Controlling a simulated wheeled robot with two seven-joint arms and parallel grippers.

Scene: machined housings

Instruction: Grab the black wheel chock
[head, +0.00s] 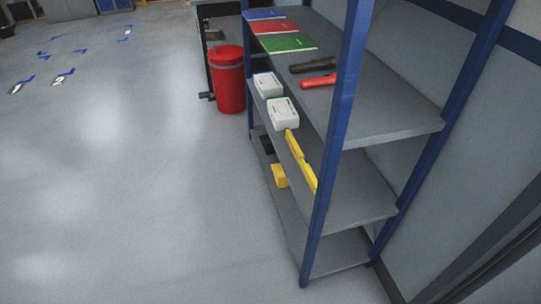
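A small black block, which looks like the black wheel chock (266,145), sits low in the blue-framed shelf rack, on the bottom shelf near its far end. Only part of it shows, because the middle shelf above covers the rest. A yellow block (280,176) of similar size lies nearer on the same shelf, also partly hidden. Neither of my grippers is in the head view.
The rack's top shelf (400,118) holds flat blue, red and green items (288,42) and a black and a red tool. The middle shelf has two white boxes (283,112) and yellow bars (301,160). A red bin (228,80) stands beyond; floor left is clear.

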